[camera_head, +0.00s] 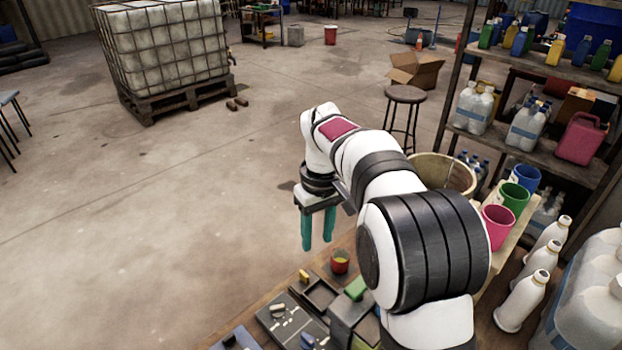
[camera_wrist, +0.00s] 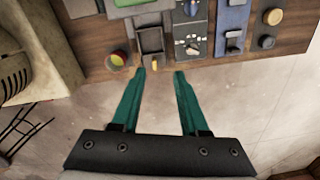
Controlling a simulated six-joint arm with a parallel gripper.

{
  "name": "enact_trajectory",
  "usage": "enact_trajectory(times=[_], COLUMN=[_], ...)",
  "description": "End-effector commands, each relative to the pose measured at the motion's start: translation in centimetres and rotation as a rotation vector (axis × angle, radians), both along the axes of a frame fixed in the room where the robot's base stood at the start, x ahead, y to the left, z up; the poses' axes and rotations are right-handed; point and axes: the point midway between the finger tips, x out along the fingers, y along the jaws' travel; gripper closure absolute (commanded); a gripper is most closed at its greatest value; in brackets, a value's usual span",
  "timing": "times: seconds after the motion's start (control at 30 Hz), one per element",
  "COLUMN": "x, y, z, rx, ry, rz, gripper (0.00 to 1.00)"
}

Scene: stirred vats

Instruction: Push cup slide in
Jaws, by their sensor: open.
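The cup slide, a dark open-topped drawer (camera_head: 321,292), sits on the bench, with a yellow knob (camera_head: 303,275) on its front end. In the wrist view the drawer (camera_wrist: 151,41) shows as an open, empty-looking box extending from a dark housing, with its yellow knob (camera_wrist: 154,62) toward me.
Open floor lies beyond the bench.

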Motion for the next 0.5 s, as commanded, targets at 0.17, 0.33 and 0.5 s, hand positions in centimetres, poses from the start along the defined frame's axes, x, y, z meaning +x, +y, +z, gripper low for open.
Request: enact_trajectory(times=[0.17,0.33,0.5], x=[5.0,5.4,5.3], y=[2.7,3.0,3.0], z=[-4.3,-6.5,-11.3], rx=[-0.025,-0.029,-0.028], ry=[-0.013,-0.012,-0.011], rz=[0.217,0.245,0.242], gripper=[0.56,0.56,0.56])
